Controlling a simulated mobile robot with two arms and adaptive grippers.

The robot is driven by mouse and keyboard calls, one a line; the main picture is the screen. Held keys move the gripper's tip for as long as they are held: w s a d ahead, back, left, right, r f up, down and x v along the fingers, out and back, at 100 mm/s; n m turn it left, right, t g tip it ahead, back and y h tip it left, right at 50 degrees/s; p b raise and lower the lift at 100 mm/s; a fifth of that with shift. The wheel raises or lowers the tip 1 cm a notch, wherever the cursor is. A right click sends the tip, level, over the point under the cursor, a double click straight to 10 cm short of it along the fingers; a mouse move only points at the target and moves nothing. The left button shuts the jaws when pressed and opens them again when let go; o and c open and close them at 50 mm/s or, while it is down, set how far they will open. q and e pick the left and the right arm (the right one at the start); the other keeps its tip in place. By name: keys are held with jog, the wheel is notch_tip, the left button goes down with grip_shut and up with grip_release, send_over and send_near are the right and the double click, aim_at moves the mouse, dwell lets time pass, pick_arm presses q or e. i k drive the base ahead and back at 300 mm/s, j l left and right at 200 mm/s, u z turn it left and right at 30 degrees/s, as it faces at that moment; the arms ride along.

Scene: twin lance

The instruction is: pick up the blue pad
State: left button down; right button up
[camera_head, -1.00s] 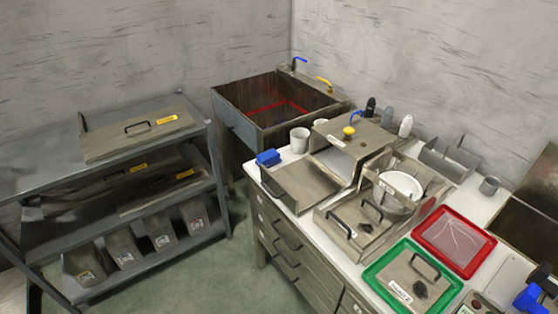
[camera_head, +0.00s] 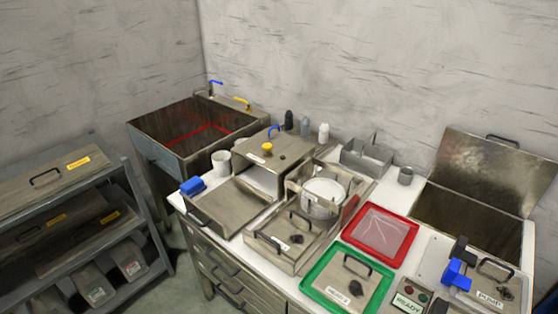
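A small blue block (camera_head: 192,186), which looks like the blue pad, lies on the white counter (camera_head: 174,201) at its front left corner. It sits beside a steel tray (camera_head: 222,209) and in front of a white cup (camera_head: 222,161). Another blue piece (camera_head: 457,274) stands at the right, next to a box marked PUMP (camera_head: 490,298). Neither of my grippers is in view.
A deep sink (camera_head: 165,138) stands behind the counter's left end and a steel shelf rack (camera_head: 133,196) at the left. Red (camera_head: 404,233) and green (camera_head: 314,274) trays lie on the counter. An open-lidded bin (camera_head: 440,232) is at the right.

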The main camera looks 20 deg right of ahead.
aim_at(193, 187)
jog(key=z, duration=1.95)
jog(key=u, duration=1.95)
jog(key=i+j+z, duration=0.15)
jog(key=z, duration=0.35)
jog(key=j+z, duration=0.2)
jog(key=z, duration=0.3)
jog(key=i+j+z, duration=0.1)
jog(key=j+z, duration=0.2)
jog(key=z, duration=0.2)
jog(key=j+z, duration=0.25)
jog(key=z, duration=0.25)
